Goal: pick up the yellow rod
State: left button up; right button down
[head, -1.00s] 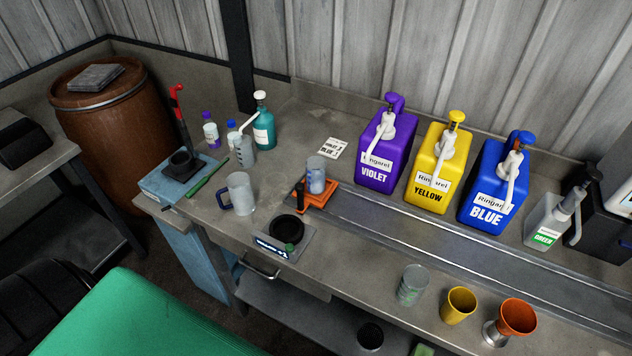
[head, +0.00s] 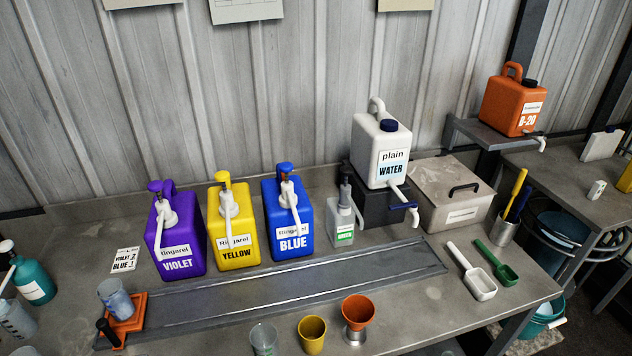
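A yellow rod (head: 515,190) stands tilted in a metal cup (head: 504,229) near the right end of the bench. A dark blue rod (head: 522,201) stands beside it in the same cup. The lower ends of both rods are hidden inside the cup. Neither of my grippers shows in the head view.
A white scoop (head: 474,275) and a green scoop (head: 498,264) lie just left of and in front of the cup. A grey lidded box (head: 455,205) and the water jug (head: 381,150) stand to its left. Blue buckets (head: 552,245) are beyond the bench's right edge.

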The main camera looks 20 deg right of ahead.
aim_at(519, 180)
jog(key=z, duration=1.05)
jog(key=i+l+z, duration=0.5)
jog(key=i, duration=0.2)
jog(key=u, duration=2.95)
jog(key=z, duration=2.95)
